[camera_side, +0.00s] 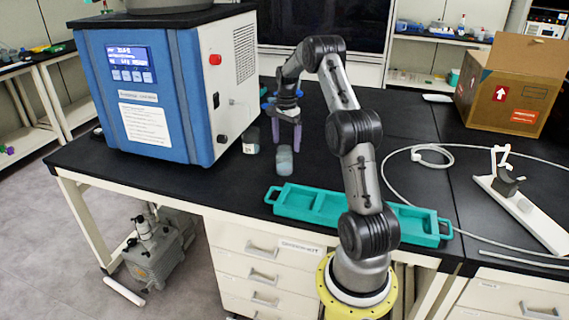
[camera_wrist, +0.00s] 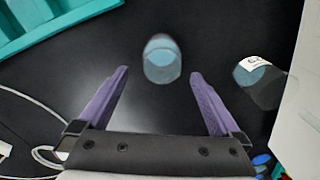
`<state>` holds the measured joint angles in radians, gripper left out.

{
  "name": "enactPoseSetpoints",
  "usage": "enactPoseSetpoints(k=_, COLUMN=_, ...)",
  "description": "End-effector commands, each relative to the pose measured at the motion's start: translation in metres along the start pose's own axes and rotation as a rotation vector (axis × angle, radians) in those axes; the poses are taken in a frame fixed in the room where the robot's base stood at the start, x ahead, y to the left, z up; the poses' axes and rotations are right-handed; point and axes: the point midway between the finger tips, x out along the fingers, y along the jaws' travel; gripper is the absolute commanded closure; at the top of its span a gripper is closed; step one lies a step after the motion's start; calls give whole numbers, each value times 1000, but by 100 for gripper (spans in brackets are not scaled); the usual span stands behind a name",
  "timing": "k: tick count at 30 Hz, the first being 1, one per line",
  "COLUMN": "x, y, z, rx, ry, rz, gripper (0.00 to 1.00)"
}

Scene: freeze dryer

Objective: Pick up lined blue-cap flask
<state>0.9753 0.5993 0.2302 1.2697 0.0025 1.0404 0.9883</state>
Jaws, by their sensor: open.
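Two small clear flasks with bluish-grey tops stand on the black bench. The unlabelled flask shows in the side view (camera_side: 284,162) in front of my gripper, and in the wrist view (camera_wrist: 162,60) between and just beyond the fingertips. The other flask (camera_side: 251,142) stands close to the blue machine and bears a white label; it also shows at the right of the wrist view (camera_wrist: 262,88). I cannot tell which is the lined blue-cap one. My gripper (camera_side: 287,143) points down with purple fingers spread, empty; its fingertips also show in the wrist view (camera_wrist: 160,74).
A blue and white freeze dryer (camera_side: 155,95) stands left of the flasks. A teal tray (camera_side: 330,207) lies at the bench's front edge. A cardboard box (camera_side: 510,85), a white stand (camera_side: 520,205) and a loose cable (camera_side: 385,170) are at right.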

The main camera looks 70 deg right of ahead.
Motion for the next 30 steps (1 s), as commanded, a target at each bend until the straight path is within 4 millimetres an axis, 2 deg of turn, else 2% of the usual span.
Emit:
enactPoseSetpoints(k=3, x=15, y=0, z=1, rx=-1, ry=-1, rz=1, gripper=0)
enactPoseSetpoints(k=10, x=30, y=-1, z=2, rx=-2, ry=-1, rz=1, gripper=0)
enactPoseSetpoints(k=18, x=67, y=-2, z=7, rx=-2, ry=-1, rz=1, gripper=0)
enactPoseSetpoints(k=28, x=74, y=-2, z=6, rx=-1, ry=1, rz=-1, gripper=0)
enactPoseSetpoints(k=30, x=74, y=-2, z=6, rx=-1, ry=1, rz=-1, gripper=11)
